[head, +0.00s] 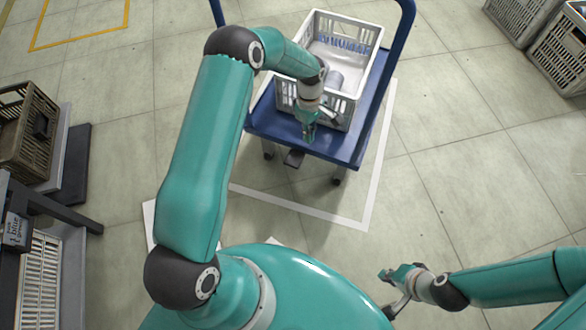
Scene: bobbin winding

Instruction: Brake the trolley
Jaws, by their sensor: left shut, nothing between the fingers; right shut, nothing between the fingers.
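The blue trolley (344,146) stands ahead of me, partly inside a white floor outline. Its blue handle tube (408,22) rises at the far right. A black pedal-like piece (293,158) sticks out below its near edge; whether it is pressed cannot be told. My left gripper (309,135) is shut and empty above the trolley's near edge, close to the pedal in the picture; I see no contact. My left arm hides part of the trolley's left side. My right gripper (388,278) is shut and empty, low at the right, away from the trolley.
A light grey crate (367,45) with a pale cylindrical item (334,78) stands on the trolley. Crates (562,60) stand at the far right. A brown crate (45,120) and a dark-framed bench (75,215) are at the left. The floor right of the trolley is clear.

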